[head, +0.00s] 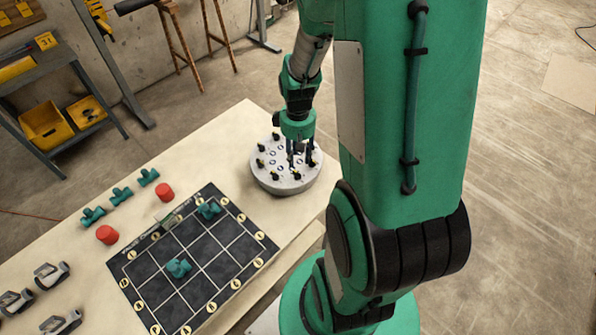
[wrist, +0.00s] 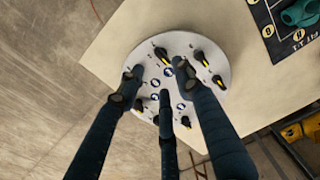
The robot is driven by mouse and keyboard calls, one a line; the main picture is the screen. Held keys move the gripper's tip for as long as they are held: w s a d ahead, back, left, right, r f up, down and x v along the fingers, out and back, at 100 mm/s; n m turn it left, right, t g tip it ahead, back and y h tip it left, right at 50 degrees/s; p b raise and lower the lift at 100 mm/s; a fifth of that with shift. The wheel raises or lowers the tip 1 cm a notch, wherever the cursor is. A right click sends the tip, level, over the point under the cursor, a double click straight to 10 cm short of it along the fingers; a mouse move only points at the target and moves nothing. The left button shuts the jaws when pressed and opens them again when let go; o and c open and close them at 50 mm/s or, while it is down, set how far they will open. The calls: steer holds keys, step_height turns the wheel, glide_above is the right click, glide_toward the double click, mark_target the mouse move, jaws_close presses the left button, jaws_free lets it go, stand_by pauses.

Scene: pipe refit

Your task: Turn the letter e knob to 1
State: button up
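A round grey-white panel (head: 287,180) stands on the table corner and carries several black knobs with yellow pointers around its rim. It also shows in the wrist view (wrist: 215,50). My gripper (head: 300,152) is above the panel's right part, fingers pointing down. In the wrist view its three dark fingers (wrist: 159,84) are spread apart, with nothing seen held between them. One knob (wrist: 162,54) shows just beyond the fingertips, and another (wrist: 201,59) is right of them. The letters are too small to read, so I cannot tell which knob is e. The fingers hide part of the panel.
A black grid board (head: 197,258) with teal pipe pieces (head: 179,268) lies left of the panel. Red cylinders (head: 107,234), more teal fittings (head: 121,196) and grey clamp-like parts (head: 52,275) lie farther left. Bare table (head: 212,150) shows behind the board.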

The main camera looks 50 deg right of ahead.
mark_target(297, 175)
step_height(297, 175, down, 8)
steer(key=shift+f+b, duration=0.15)
steer(key=shift+b, duration=0.65)
jaws_close()
